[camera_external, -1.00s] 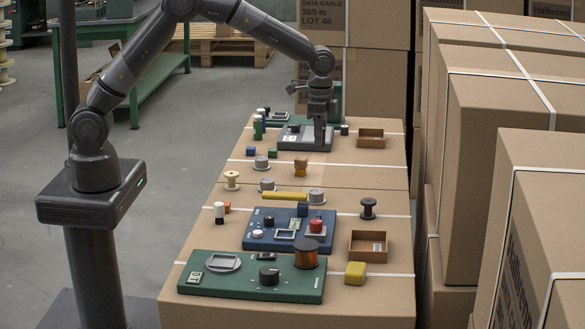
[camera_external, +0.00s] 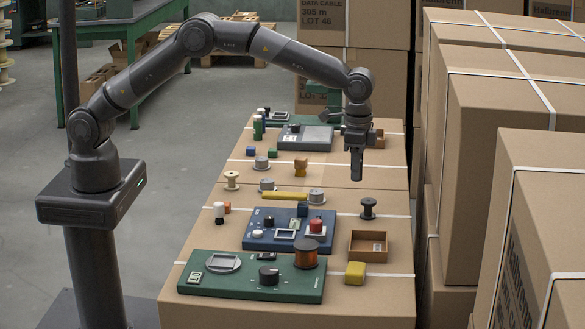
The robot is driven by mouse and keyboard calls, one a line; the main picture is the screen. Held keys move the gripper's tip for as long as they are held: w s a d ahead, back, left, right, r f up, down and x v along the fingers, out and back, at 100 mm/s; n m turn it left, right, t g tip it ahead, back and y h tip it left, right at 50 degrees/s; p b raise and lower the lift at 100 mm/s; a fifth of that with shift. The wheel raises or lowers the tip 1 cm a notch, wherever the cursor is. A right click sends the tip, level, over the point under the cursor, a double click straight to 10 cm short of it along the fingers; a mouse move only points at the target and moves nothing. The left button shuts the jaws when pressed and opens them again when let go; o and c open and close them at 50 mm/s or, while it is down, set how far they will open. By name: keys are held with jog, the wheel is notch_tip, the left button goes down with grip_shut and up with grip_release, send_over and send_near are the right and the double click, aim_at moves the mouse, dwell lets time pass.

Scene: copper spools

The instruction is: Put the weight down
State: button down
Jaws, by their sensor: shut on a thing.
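My gripper (camera_external: 356,176) is over the right part of the carton top, pointing down, in front of the far grey scale (camera_external: 305,137). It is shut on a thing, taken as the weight. The weight is small and dark against the dark fingers, so its outline cannot be made out. The gripper appears to be above the carton surface, apart from it. The far scale's plate shows nothing on it.
A brown tray (camera_external: 354,257) and a dark spool (camera_external: 368,215) stand nearer. A blue scale (camera_external: 262,240) and a green scale (camera_external: 225,286) stand in front. Bare carton (camera_external: 345,205) lies around the dark spool.

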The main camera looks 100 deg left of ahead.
send_over(369, 201)
notch_tip(369, 201, down, 4)
jog(key=shift+a+r, duration=0.15)
jog(key=shift+f, duration=1.95)
jog(key=shift+f, duration=0.15)
jog(key=c, duration=1.2)
grip_release()
jog(key=shift+o, duration=0.2)
